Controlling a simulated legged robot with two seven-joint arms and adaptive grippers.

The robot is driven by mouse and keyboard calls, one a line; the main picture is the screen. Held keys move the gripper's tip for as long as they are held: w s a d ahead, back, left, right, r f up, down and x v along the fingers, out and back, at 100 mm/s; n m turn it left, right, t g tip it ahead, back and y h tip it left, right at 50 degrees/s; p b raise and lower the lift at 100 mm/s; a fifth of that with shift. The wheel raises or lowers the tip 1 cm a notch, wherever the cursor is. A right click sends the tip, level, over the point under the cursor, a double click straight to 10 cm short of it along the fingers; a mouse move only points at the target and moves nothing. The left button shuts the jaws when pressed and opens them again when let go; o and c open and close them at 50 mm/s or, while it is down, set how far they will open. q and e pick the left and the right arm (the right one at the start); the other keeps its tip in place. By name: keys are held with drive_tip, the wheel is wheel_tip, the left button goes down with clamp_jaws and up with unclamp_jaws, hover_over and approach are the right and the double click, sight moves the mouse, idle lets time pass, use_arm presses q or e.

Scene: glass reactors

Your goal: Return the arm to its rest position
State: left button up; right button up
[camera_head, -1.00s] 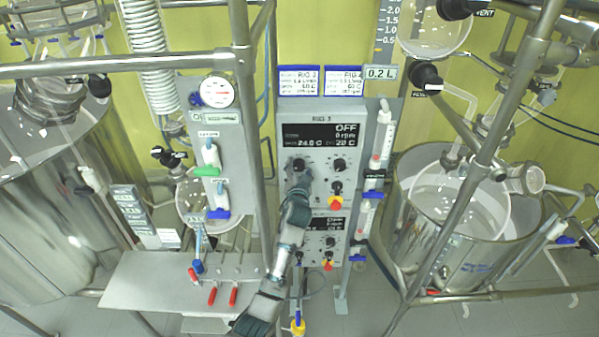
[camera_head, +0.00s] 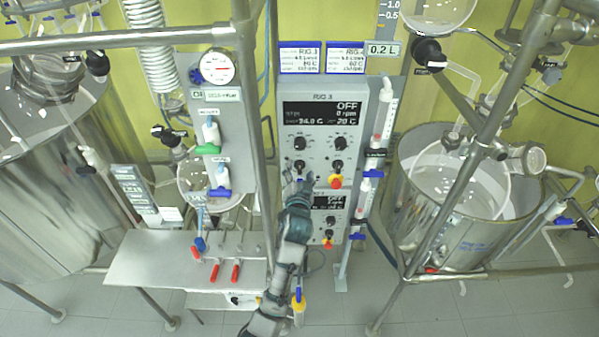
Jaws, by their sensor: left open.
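My left arm comes up from the bottom centre. Its gripper (camera_head: 298,184) is open, in front of the grey RIG 3 control panel (camera_head: 286,133). The gap in depth to the panel is hard to judge. The gripper and wrist cover part of the panel's lower left and the left side of a second panel (camera_head: 331,216) below. My right gripper is not in view.
A steel shelf (camera_head: 150,262) with red-handled valves (camera_head: 235,271) lies left of my arm. A metal post (camera_head: 250,120) stands close to its left. A steel vessel (camera_head: 470,235) and slanted frame tubes stand at the right. Floor shows at the bottom right.

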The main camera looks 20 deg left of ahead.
use_arm(q)
wheel_tip(320, 180, down, 31)
drive_tip(key=s+d+m+g+h+b, duration=0.2)
drive_tip(key=d+g+h+b, duration=0.1)
drive_tip(key=g, duration=0.1)
drive_tip(key=s+f+g+b, duration=0.1)
drive_tip(key=s+f, duration=0.3)
drive_tip(key=f, duration=0.4)
drive_tip(key=s+f+g+h+b, duration=0.1)
drive_tip(key=s+f+g, duration=0.1)
drive_tip(key=s+f, duration=0.45)
drive_tip(key=s+f+g, duration=0.1)
drive_tip(key=s+f, duration=0.1)
drive_tip(key=f, duration=0.8)
drive_tip(key=s+a+f+n+g+b, duration=0.1)
drive_tip(key=s+a+f+g, duration=0.1)
drive_tip(key=s+f, duration=0.8)
drive_tip(key=s+a+f+n+g+b, duration=0.1)
drive_tip(key=s+f+g+b, duration=0.1)
drive_tip(key=s+f, duration=0.8)
drive_tip(key=s+a+f+g, duration=0.2)
drive_tip(key=s+f, duration=0.2)
drive_tip(key=s, duration=0.9)
drive_tip(key=s+a+f+n+g+b, duration=0.1)
drive_tip(key=s+a+f+g, duration=0.1)
drive_tip(key=s, duration=1.2)
wheel_tip(320, 180, down, 2)
drive_tip(key=shift+a+n, duration=0.3)
drive_tip(key=shift+a, duration=0.5)
drive_tip(key=shift+c, duration=0.2)
